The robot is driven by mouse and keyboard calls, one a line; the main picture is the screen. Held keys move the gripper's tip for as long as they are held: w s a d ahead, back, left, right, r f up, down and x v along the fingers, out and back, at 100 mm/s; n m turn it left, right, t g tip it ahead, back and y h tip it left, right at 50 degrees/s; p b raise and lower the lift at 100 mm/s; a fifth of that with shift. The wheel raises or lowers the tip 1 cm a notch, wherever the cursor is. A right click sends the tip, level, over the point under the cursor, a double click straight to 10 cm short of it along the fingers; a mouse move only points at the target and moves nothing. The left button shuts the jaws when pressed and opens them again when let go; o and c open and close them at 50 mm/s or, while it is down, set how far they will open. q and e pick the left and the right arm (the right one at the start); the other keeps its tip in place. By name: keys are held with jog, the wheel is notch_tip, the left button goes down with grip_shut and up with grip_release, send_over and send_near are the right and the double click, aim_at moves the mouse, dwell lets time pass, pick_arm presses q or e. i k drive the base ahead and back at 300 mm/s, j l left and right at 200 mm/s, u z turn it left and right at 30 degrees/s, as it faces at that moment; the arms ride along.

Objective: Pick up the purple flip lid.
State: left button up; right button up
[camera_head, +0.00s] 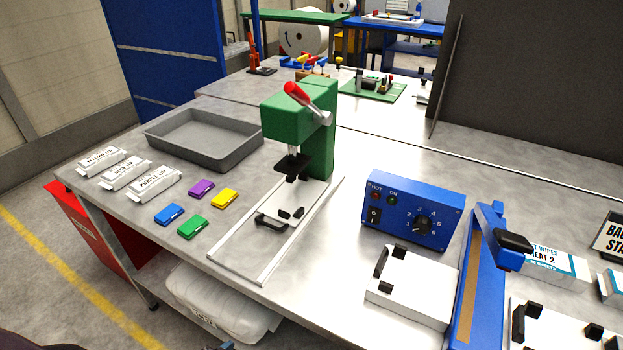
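The purple flip lid (201,189) lies flat on the grey bench top, in a small group with a yellow lid (225,198), a blue lid (169,214) and a green lid (193,226). It is the far left one of the group, with bare bench around it, and nothing covers it. Neither of my grippers can be made out in the head view. A small dark piece shows at the bottom edge, too cut off to identify.
A grey tray (248,155) stands behind the lids. White labelled packs, one marked purple lid (154,182), lie to their left. A green press (284,130) with red handle and its base plate (232,256) stand to the right. A blue control box (412,208) is further right.

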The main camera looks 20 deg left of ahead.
aim_at(199, 191)
jog(key=k+l+u, duration=0.15)
jog(key=u, duration=0.3)
jog(key=k+u, duration=0.2)
jog(key=u, duration=0.25)
jog(key=k+u, duration=0.2)
jog(key=u, duration=0.25)
jog(key=i+j, duration=1.05)
jog(key=i, duration=0.05)
